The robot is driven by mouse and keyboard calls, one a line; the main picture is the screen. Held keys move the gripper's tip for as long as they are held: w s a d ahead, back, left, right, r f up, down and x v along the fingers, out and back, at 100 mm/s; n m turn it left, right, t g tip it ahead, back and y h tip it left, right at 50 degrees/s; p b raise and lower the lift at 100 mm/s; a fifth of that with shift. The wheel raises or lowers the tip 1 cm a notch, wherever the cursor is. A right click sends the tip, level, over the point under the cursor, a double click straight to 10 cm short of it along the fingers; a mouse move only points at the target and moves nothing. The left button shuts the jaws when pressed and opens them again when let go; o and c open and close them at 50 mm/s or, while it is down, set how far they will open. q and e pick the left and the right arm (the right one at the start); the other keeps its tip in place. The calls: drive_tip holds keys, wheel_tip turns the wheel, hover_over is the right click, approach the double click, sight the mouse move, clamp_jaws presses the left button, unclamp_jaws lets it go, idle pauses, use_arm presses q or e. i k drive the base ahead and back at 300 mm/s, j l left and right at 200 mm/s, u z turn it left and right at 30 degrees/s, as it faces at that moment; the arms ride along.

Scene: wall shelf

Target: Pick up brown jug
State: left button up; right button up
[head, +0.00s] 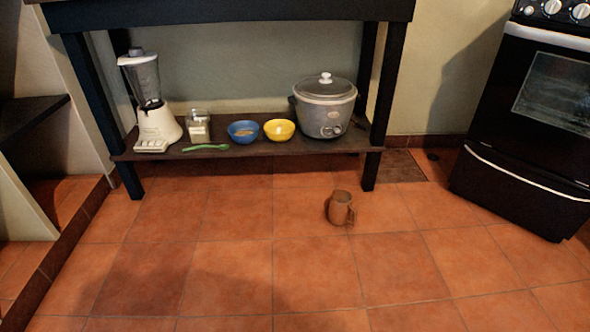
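The brown jug (341,209) stands on the orange tiled floor, a little in front of the shelf and right of the picture's middle. Its handle is on the right side. Nothing touches it. Neither of my grippers shows in the head view.
A low shelf (255,149) behind the jug holds a blender (155,110), a glass jar (198,127), a green utensil (206,148), a blue bowl (243,132), a yellow bowl (279,130) and a slow cooker (324,106). A black oven (530,110) stands right. The floor in front is clear.

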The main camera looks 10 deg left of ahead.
sight(340, 208)
drive_tip(key=i+j, duration=0.2)
drive_tip(key=i, duration=0.25)
drive_tip(key=i+j+z, duration=0.1)
drive_tip(key=i+j, duration=0.15)
drive_tip(key=i, duration=0.2)
drive_tip(key=i+j, duration=0.25)
drive_tip(key=i, duration=0.15)
drive_tip(key=i+j, duration=0.25)
drive_tip(key=i, duration=0.2)
drive_tip(key=l+z, duration=0.05)
